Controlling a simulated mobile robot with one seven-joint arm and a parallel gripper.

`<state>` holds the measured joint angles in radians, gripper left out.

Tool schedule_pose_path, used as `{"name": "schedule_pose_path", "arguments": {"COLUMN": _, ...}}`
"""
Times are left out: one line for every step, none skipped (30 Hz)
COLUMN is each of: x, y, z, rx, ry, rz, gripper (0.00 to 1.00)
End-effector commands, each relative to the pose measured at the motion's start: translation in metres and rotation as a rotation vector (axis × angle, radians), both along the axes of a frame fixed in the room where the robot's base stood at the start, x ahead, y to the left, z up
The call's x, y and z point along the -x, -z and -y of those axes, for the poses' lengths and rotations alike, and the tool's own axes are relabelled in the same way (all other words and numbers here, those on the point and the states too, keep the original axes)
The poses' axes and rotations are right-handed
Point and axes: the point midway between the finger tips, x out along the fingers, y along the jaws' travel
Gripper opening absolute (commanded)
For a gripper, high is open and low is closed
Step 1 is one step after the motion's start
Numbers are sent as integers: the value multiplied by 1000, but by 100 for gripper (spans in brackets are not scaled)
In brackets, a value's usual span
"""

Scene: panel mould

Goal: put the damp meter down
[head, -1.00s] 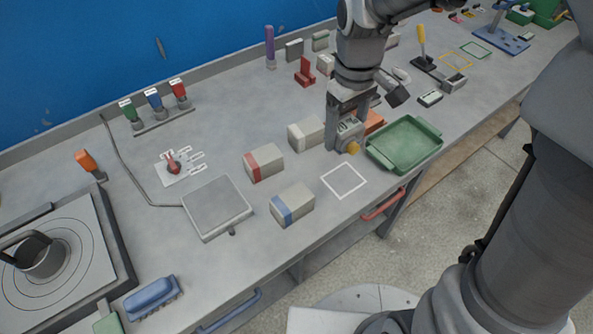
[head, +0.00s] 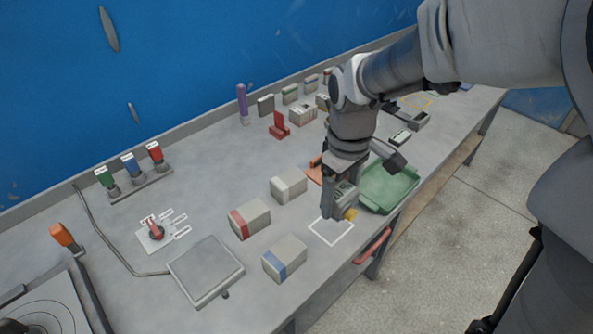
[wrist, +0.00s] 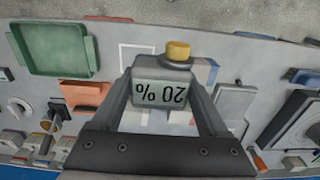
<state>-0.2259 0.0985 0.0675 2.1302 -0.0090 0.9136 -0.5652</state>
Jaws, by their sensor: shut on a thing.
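A green tray (head: 388,188) stands close on the right, with an orange thing (head: 315,170) behind my gripper. White (head: 289,186), red-banded (head: 249,219) and blue-banded (head: 285,259) blocks stand to the left. The bench's front edge and red handle (head: 372,246) are near.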

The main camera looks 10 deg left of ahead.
Motion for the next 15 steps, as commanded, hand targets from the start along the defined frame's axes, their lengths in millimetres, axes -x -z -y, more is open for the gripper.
{"name": "schedule_pose_path", "arguments": {"x": 4, "y": 6, "z": -10, "rx": 0, "ry": -7, "rz": -1, "gripper": 0}}
{"name": "schedule_pose_path", "arguments": {"x": 6, "y": 10, "z": -16, "rx": -1, "ry": -7, "rz": -2, "gripper": 0}}
{"name": "schedule_pose_path", "arguments": {"x": 10, "y": 16, "z": -25, "rx": -1, "ry": -9, "rz": -2, "gripper": 0}}
{"name": "schedule_pose_path", "arguments": {"x": 12, "y": 21, "z": -32, "rx": 0, "ry": -9, "rz": -3, "gripper": 0}}
{"name": "schedule_pose_path", "arguments": {"x": 15, "y": 25, "z": -38, "rx": 1, "ry": -9, "rz": -3, "gripper": 0}}
{"name": "schedule_pose_path", "arguments": {"x": 18, "y": 30, "z": -47, "rx": 1, "ry": -8, "rz": -2, "gripper": 0}}
{"name": "schedule_pose_path", "arguments": {"x": 20, "y": 34, "z": -53, "rx": 0, "ry": -9, "rz": -3, "gripper": 0}}
{"name": "schedule_pose_path", "arguments": {"x": 23, "y": 38, "z": -60, "rx": 1, "ry": -9, "rz": -2, "gripper": 0}}
{"name": "schedule_pose_path", "arguments": {"x": 25, "y": 43, "z": -68, "rx": 1, "ry": -9, "rz": -2, "gripper": 0}}
{"name": "schedule_pose_path", "arguments": {"x": 27, "y": 47, "z": -73, "rx": 1, "ry": -8, "rz": -2, "gripper": 0}}
{"name": "schedule_pose_path", "arguments": {"x": 29, "y": 50, "z": -78, "rx": 0, "ry": -8, "rz": -1, "gripper": 0}}
{"name": "schedule_pose_path", "arguments": {"x": 31, "y": 54, "z": -84, "rx": 0, "ry": -6, "rz": -1, "gripper": 0}}
{"name": "schedule_pose_path", "arguments": {"x": 32, "y": 56, "z": -88, "rx": 1, "ry": -6, "rz": -1, "gripper": 0}}
{"name": "schedule_pose_path", "arguments": {"x": 33, "y": 58, "z": -91, "rx": 1, "ry": -4, "rz": -1, "gripper": 0}}
{"name": "schedule_pose_path", "arguments": {"x": 34, "y": 60, "z": -94, "rx": 0, "ry": -3, "rz": 0, "gripper": 0}}
